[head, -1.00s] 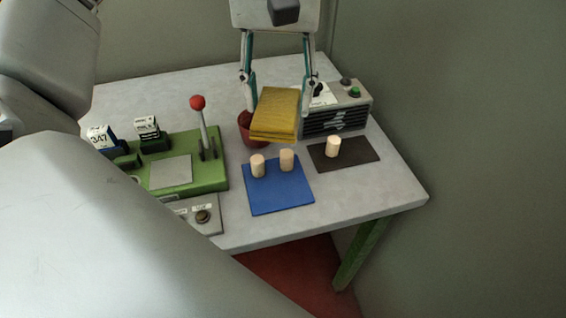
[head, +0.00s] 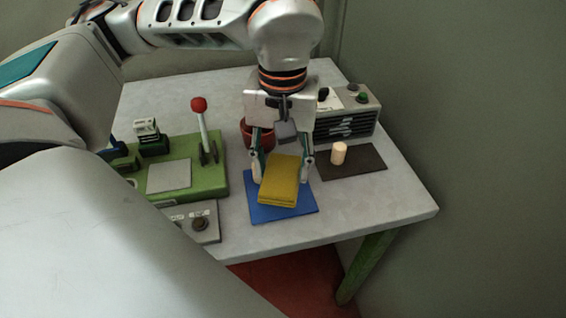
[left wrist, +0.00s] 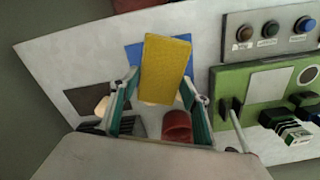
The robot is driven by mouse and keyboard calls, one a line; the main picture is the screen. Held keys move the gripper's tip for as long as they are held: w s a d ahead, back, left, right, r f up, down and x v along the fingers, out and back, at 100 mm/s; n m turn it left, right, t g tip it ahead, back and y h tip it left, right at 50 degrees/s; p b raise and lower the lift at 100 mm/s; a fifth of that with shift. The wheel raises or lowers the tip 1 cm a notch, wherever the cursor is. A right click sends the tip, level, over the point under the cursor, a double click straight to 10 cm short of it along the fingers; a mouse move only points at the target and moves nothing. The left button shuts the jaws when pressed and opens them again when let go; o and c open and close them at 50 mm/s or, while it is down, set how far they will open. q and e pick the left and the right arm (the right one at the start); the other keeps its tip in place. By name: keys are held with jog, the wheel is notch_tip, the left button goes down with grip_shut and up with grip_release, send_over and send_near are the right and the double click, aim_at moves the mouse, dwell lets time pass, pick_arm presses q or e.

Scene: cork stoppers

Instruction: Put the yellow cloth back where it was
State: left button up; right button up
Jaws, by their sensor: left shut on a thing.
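The yellow cloth (head: 281,182) is a folded, thick pad. My left gripper (head: 282,172) is shut on it, with one finger at each side, and holds it over the blue mat (head: 262,213). In the left wrist view the cloth (left wrist: 165,68) sits between the fingers, with part of the blue mat (left wrist: 133,54) beside it. The corks on the blue mat are mostly hidden under the cloth and fingers. I cannot tell whether the cloth touches them. My right gripper is not in view.
A cork (head: 339,153) stands on the dark brown mat (head: 365,163) to the right. A red pot (left wrist: 177,125) and a grey slotted box (head: 350,124) are behind. A green lever stand (head: 213,178) is left. The grey table (head: 370,203) is clear at front right.

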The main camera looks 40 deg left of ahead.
pick_arm(q)
jog(key=shift+r, duration=0.1)
jog(key=shift+f, duration=0.45)
jog(key=shift+f, duration=0.1)
jog(key=o, duration=1.5)
